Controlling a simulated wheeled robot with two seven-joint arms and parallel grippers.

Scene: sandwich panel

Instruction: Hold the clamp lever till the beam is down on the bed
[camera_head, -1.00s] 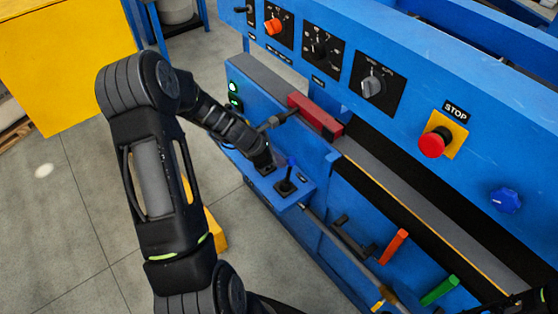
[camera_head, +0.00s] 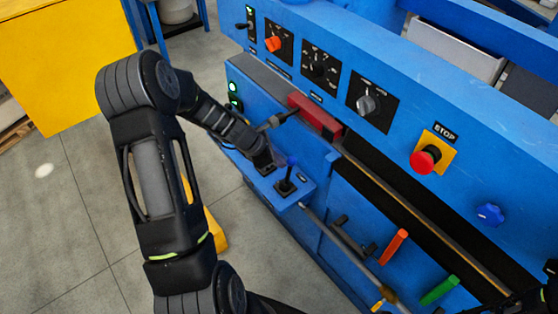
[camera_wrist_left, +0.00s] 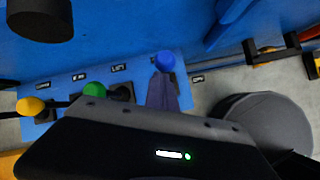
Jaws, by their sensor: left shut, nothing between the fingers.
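A small blue shelf (camera_head: 299,196) on the machine's front carries short levers. One has a blue knob (camera_head: 291,160); in the left wrist view this blue knob (camera_wrist_left: 165,61) stands behind my gripper body, with a green knob (camera_wrist_left: 95,90) and a yellow knob (camera_wrist_left: 30,106) to its left. The labels are too small to read surely, so I cannot tell which is the clamp lever. My left gripper (camera_head: 264,166) is shut and empty at the shelf, just left of the blue-knobbed lever. Contact is hidden. The blue beam (camera_head: 455,110) hangs low over the bed (camera_head: 385,190), with a dark gap along it.
The beam carries dials and a red stop button (camera_head: 425,159). A red block (camera_head: 315,117) lies at the bed's left end. Orange (camera_head: 393,247) and green (camera_head: 440,291) handles stick out from the front. Dark parts of my right arm show at the lower right edge.

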